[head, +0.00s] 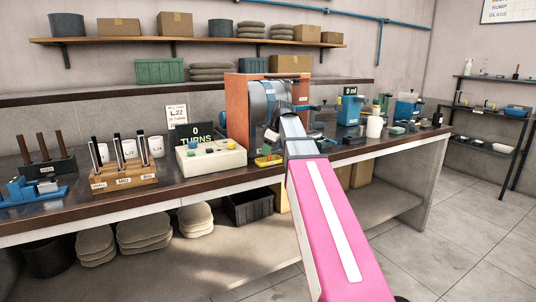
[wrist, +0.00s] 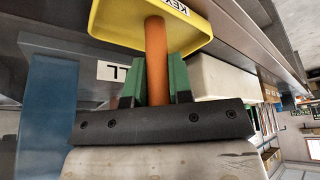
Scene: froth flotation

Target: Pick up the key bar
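The key bar (wrist: 156,50) is an orange rod in the wrist view. It runs from the yellow tray (wrist: 110,22), marked with "KEY" lettering, down between the green fingers of my gripper (wrist: 156,80). The fingers lie against the bar on both sides, with no gap showing. The bar's far end overlaps the tray; I cannot tell whether it touches it. In the head view the yellow tray (head: 268,161) sits at the bench's front edge, below the orange and blue mill. My gripper (head: 276,137) is just above it, partly hidden by my arm, and the bar is not clear there.
A cream console (head: 212,158) with coloured buttons stands left of the tray. The orange mill housing (head: 237,105) rises close behind. A wooden rack (head: 124,181) of upright tools is farther left.

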